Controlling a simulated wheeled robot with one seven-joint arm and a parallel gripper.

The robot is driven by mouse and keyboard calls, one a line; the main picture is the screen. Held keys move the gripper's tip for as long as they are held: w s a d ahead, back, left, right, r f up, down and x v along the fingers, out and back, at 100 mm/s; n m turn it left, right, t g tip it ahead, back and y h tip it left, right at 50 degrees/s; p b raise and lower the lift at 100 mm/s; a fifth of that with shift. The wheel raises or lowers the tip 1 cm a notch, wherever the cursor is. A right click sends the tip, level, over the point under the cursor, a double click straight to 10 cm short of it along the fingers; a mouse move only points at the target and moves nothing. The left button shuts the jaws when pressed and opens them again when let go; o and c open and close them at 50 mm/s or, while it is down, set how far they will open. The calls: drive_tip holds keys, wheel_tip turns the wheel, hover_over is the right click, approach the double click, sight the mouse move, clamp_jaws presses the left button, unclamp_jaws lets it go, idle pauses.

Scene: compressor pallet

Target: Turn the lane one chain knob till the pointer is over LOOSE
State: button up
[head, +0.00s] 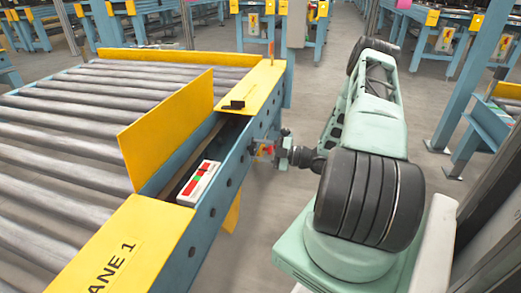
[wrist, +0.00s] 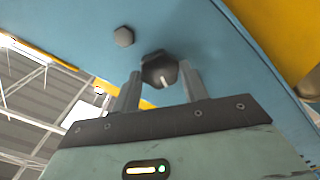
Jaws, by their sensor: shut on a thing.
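The chain knob (wrist: 160,70) is a dark, many-sided knob with a white pointer line, on the blue side of the lane in the wrist view. My gripper (wrist: 160,74) has one finger on each side of it and is shut on it. The pointer line slants toward the lower right of the wrist picture. In the head view my gripper (head: 283,152) meets the outer blue side rail (head: 232,165), beside a small red and yellow patch (head: 265,149). The knob itself is mostly hidden there. I cannot read any LOOSE marking in either view.
LANE 1 is printed on a yellow plate (head: 130,245) at the front of the roller bed (head: 70,130). A dark bolt head (wrist: 123,36) is near the knob. Open floor lies right of the rail.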

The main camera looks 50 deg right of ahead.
drive_tip(key=n, duration=0.5)
drive_tip(key=shift+n, duration=0.4)
idle(0.3)
drive_tip(key=o, duration=1)
drive_tip(key=p+v, duration=0.3)
drive_tip(key=v, duration=1.4)
drive_tip(key=shift+s+p, duration=0.25)
drive_tip(key=shift+p, duration=0.15)
